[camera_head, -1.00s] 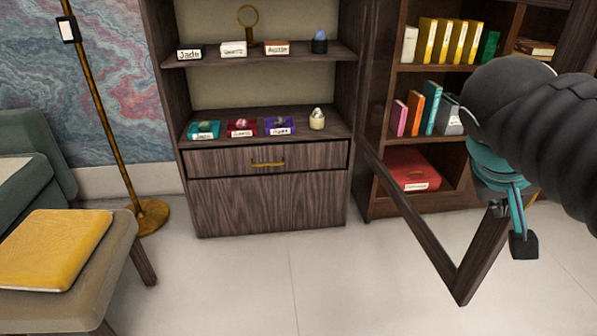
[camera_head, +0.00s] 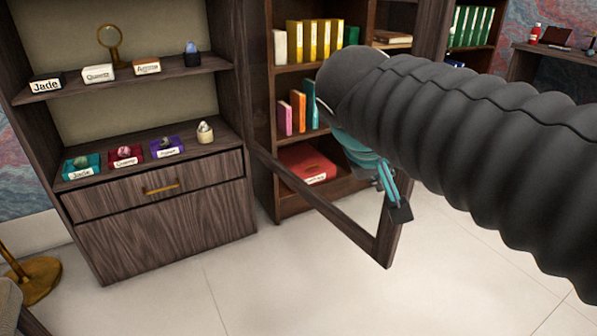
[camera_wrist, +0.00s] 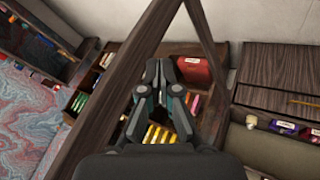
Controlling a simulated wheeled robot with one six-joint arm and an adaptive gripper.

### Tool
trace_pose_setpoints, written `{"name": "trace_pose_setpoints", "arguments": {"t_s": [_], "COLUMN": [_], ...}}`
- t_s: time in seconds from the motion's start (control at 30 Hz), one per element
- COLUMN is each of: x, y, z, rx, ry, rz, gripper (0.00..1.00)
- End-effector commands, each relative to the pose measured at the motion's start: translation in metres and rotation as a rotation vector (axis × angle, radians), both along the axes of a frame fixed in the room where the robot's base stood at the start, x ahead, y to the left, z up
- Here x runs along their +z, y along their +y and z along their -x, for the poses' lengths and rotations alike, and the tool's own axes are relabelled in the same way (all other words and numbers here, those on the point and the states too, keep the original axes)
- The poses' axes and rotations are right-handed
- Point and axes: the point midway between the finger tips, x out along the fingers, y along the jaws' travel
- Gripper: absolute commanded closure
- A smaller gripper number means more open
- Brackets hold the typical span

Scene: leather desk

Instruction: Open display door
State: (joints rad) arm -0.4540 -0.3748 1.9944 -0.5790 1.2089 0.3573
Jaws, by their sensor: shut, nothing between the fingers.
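The display cabinet (camera_head: 165,230) stands at the left in the head view, its shelves uncovered. Its door (camera_head: 318,203), a dark wooden frame, is swung outward from the cabinet's right side, with its free lower corner over the floor. My gripper (camera_head: 398,208) is beside the door's free upright, partly hidden by my arm. In the wrist view, my gripper (camera_wrist: 164,66) is shut and empty, between two bars of the door frame (camera_wrist: 125,75) as pictured. I cannot tell whether it touches the frame.
A bookcase (camera_head: 262,130) with books and a red box (camera_head: 305,163) stands behind the door. Stones and name cards fill the cabinet shelves. A brass lamp base (camera_head: 35,280) is at lower left. The pale floor (camera_head: 270,290) in front is clear.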

Motion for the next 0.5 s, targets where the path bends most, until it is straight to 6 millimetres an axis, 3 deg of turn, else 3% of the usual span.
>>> {"name": "trace_pose_setpoints", "arguments": {"t_s": [0.13, 0.2, 0.5], "x": [-0.001, 0.017, 0.062], "y": [0.016, 0.017, 0.026], "z": [0.01, 0.019, 0.053], "rx": [-0.006, -0.008, -0.009], "ry": [-0.002, -0.006, -0.003], "rz": [0.001, -0.001, -0.002], "gripper": [1.0, 1.0, 1.0]}}
